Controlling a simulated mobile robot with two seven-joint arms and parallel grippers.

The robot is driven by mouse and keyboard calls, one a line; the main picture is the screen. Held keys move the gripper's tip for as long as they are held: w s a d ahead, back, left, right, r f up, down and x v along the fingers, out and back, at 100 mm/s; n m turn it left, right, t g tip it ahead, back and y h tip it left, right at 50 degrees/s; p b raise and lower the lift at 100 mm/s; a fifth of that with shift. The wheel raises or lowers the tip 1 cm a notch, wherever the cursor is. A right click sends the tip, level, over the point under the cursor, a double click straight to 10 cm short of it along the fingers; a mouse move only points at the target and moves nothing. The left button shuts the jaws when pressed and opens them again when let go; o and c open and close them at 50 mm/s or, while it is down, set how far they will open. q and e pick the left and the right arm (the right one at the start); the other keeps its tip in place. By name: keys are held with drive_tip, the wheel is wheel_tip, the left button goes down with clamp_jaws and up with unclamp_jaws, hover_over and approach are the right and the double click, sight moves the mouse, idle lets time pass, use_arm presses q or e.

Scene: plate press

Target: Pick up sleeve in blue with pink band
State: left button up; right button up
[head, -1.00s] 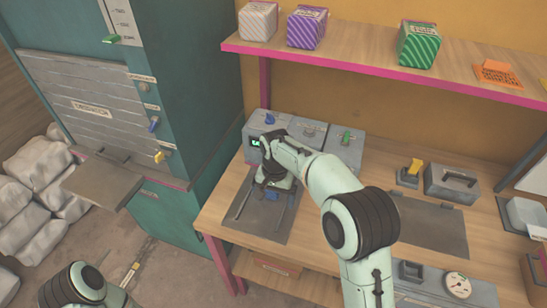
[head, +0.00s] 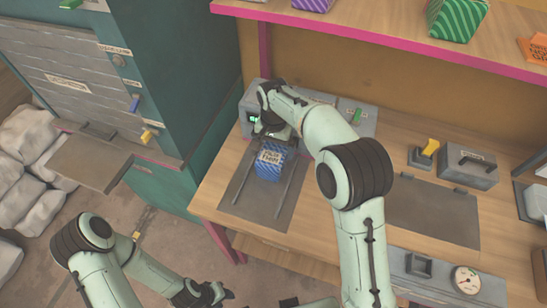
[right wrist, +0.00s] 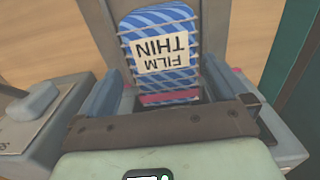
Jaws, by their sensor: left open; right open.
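The blue striped sleeve (head: 270,163) with a pale THIN FILM label sits on the dark plate on the bench, below my right gripper (head: 272,136) in the head view. In the right wrist view the sleeve (right wrist: 163,30) shows its label and a pink band near its lower end. My right gripper (right wrist: 160,88) is open, with one finger on each side of the sleeve; I cannot tell whether they touch it. My left gripper (head: 208,294) is at the bottom of the head view, low in front of the bench and away from the sleeve.
A dark plate with rails (head: 238,190) lies under the sleeve. Grey boxes stand behind it. A pink-edged shelf (head: 370,30) holds a green striped box (head: 455,17) and a purple one (head: 313,4). A teal cabinet (head: 190,60) stands at left. A gauge (head: 467,279) is at lower right.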

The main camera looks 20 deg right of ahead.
sight(274, 148)
drive_tip(key=f, duration=0.1)
drive_tip(key=w+f, duration=0.1)
drive_tip(key=f, duration=0.3)
drive_tip(key=shift+w+d+f, duration=0.2)
drive_tip(key=shift+w+d, duration=0.05)
drive_tip(key=shift+w, duration=0.1)
drive_tip(key=shift+s, duration=0.1)
drive_tip(key=shift+r, duration=0.15)
drive_tip(key=c, duration=1.1)
